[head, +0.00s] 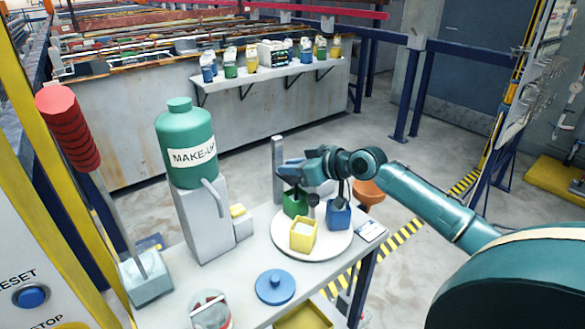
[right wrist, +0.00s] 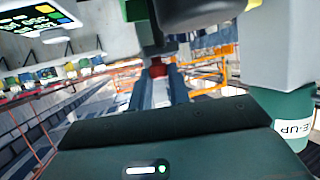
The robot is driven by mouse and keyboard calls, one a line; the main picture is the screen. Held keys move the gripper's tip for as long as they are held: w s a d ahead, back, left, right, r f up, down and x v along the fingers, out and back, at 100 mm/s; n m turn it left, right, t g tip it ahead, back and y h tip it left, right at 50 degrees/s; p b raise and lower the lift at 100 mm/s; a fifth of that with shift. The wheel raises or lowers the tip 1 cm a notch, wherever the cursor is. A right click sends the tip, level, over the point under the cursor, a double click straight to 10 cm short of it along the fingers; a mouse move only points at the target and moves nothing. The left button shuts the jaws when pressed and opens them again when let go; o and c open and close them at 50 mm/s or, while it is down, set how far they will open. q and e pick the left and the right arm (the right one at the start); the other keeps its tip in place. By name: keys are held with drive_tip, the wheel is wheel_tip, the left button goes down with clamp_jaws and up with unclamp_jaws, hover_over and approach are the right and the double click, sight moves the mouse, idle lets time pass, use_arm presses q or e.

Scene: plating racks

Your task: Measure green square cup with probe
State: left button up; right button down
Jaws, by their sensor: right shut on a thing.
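The green square cup (head: 294,205) stands on the round white plate (head: 283,252), at its back left and partly hidden by my right gripper. My right gripper (head: 292,174) is just above the green cup. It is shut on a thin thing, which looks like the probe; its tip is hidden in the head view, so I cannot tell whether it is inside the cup. In the right wrist view a small red part (right wrist: 158,70) shows between the fingers. A yellow square cup (head: 303,236) and a blue square cup (head: 339,216) share the plate. My left gripper is out of view.
A meter (head: 371,230) lies right of the plate; its screen shows in the right wrist view (right wrist: 38,20). A green MAKE-UP bottle (head: 187,140) on a grey stand is at left. A blue lid (head: 275,287) lies in front. A grey post (head: 278,165) rises behind.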

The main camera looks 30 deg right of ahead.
wheel_tip(320, 180, up, 5)
drive_tip(key=p, duration=0.2)
drive_tip(key=shift+p, duration=0.4)
drive_tip(key=shift+f, duration=0.1)
drive_tip(key=c, duration=1.7)
unclamp_jaws()
drive_tip(key=shift+c, duration=0.2)
drive_tip(key=o, duration=0.4)
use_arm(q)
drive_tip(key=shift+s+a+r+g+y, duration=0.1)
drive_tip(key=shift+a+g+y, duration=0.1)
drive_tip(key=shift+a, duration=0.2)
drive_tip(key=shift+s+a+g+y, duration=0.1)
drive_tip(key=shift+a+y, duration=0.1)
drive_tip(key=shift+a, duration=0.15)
use_arm(e)
drive_tip(key=shift+o, duration=0.2)
